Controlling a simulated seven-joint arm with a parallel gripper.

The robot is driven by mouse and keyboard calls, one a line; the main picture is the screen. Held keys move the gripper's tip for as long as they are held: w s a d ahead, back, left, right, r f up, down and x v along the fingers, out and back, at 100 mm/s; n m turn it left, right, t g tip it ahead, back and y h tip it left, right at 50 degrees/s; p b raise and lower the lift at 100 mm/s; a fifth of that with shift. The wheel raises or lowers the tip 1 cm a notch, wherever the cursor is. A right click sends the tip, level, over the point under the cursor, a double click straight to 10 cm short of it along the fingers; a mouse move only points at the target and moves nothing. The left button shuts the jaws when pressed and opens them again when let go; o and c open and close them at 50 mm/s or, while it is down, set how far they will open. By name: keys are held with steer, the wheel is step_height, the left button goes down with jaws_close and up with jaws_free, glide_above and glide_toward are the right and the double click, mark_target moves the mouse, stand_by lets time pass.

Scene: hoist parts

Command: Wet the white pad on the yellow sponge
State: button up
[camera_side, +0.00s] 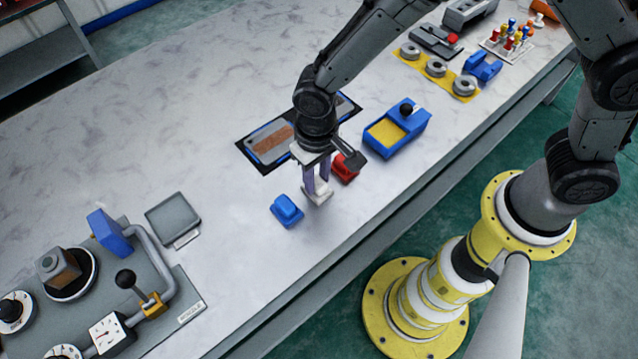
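The yellow sponge (385,133) lies in a blue holder (410,118) with a black knob, right of my gripper. My gripper (317,184) points down over the table, well to the left of and nearer than the sponge. A small white piece (319,195), which looks like the white pad, is right at its fingertips. I cannot tell whether the fingers are closed on it or just around it, or whether it touches the table.
A blue block (287,210) is close left of my gripper and a red block (346,166) close right. Behind is a dark-framed panel (262,160). A grey control plate (180,312) with lever and dials fills the lower left. Yellow strip with grey rings (436,69) lies upper right.

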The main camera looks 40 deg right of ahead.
mark_target(321, 181)
jaws_close()
steer(key=shift+r, duration=2.55)
steer(key=shift+s+d+f+n, duration=0.2)
steer(key=shift+s+n, duration=0.1)
steer(key=shift+n, duration=0.9)
steer(key=d, duration=0.2)
steer(key=d+r, duration=0.1)
steer(key=d, duration=0.2)
steer(key=d+r, duration=0.1)
steer(key=d, duration=0.2)
steer(key=shift+d+r, duration=0.1)
steer(key=d+r+m, duration=0.2)
steer(key=d+r, duration=0.1)
steer(key=d, duration=0.7)
steer(key=shift+w+d+f, duration=0.15)
steer(key=shift+f, duration=1.55)
steer(key=shift+w+d+f, duration=0.1)
steer(key=shift+w+f, duration=0.05)
steer(key=shift+f, duration=1.5)
